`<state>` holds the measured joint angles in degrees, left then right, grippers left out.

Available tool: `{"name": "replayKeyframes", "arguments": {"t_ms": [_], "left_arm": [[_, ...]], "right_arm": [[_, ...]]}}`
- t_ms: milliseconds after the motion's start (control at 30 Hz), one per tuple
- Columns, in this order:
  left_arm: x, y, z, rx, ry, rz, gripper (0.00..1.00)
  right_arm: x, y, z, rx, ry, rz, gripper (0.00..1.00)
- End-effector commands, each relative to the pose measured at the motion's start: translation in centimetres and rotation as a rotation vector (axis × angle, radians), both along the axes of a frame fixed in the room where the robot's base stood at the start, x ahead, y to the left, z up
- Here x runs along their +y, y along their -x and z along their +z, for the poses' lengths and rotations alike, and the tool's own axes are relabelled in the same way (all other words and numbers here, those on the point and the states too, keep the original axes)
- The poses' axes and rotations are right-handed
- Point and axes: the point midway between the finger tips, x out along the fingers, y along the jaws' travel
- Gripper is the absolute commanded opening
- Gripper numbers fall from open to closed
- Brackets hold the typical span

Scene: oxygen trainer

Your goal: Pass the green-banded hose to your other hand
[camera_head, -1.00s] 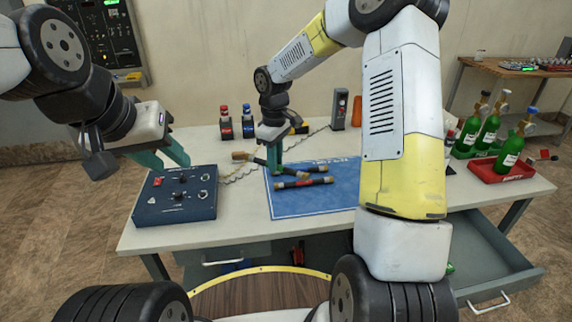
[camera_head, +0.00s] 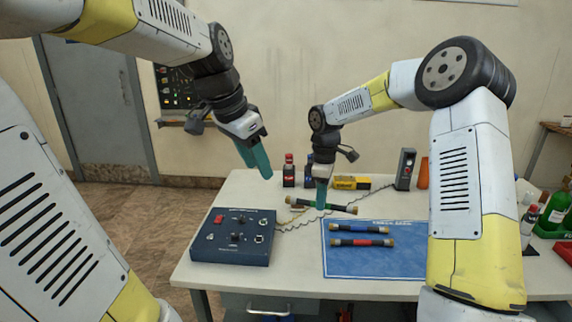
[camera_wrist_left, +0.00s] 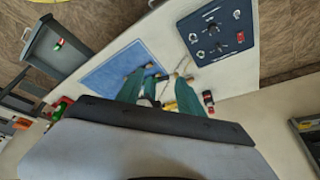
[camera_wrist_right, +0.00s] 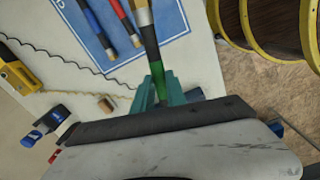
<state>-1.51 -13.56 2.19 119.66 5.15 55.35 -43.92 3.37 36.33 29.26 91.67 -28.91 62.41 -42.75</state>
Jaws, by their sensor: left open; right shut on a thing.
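My right gripper (camera_head: 321,200) is shut on the green-banded hose (camera_head: 343,208) above the table, beside the mat's far left corner. The right wrist view shows the green band (camera_wrist_right: 159,82) at the right fingers (camera_wrist_right: 160,95), with a brass end (camera_wrist_right: 144,16) beyond. My left gripper (camera_head: 258,165) is open and empty, raised above and behind the control box, left of the held hose and apart from it. In the left wrist view its fingers (camera_wrist_left: 160,92) are spread.
Blue-banded (camera_head: 360,229) and red-banded (camera_head: 362,243) hoses lie on the blue mat (camera_head: 375,265). The blue control box (camera_head: 232,250) stands at left with a coiled cord. Behind are a red-capped bottle (camera_head: 288,172), a yellow box (camera_head: 351,183) and a grey device (camera_head: 404,168).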

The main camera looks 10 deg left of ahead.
Motion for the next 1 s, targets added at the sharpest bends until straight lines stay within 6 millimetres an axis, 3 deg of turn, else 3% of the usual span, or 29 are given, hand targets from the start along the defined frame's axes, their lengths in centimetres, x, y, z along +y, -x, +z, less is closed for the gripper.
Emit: {"name": "replayKeyframes", "arguments": {"t_ms": [33, 200, 500, 700, 1000], "left_arm": [[-0.1, -1.8, -0.3, 0.011, -0.016, -0.076, 0.44], [-0.8, -6.9, -1.4, 0.019, -0.052, -0.355, 0.44], [-1.8, -14.7, -5.5, -0.013, -0.049, -0.821, 0.44], [-2.1, -17.4, -7.6, -0.051, -0.032, -1.001, 0.44], [-3.0, -18.0, -9.9, -0.062, -0.025, -1.060, 0.44]], "right_arm": [[0.0, 0.0, 0.0, -0.001, 0.000, 0.000, 0.00], [0.0, 0.0, 0.0, -0.001, 0.000, 0.000, 0.00], [0.0, 0.0, 0.0, -0.001, 0.000, -0.001, 0.00], [0.0, 0.0, 0.0, -0.001, 0.000, -0.001, 0.00], [0.0, 0.0, 0.0, -0.001, 0.000, -0.001, 0.00]]}}
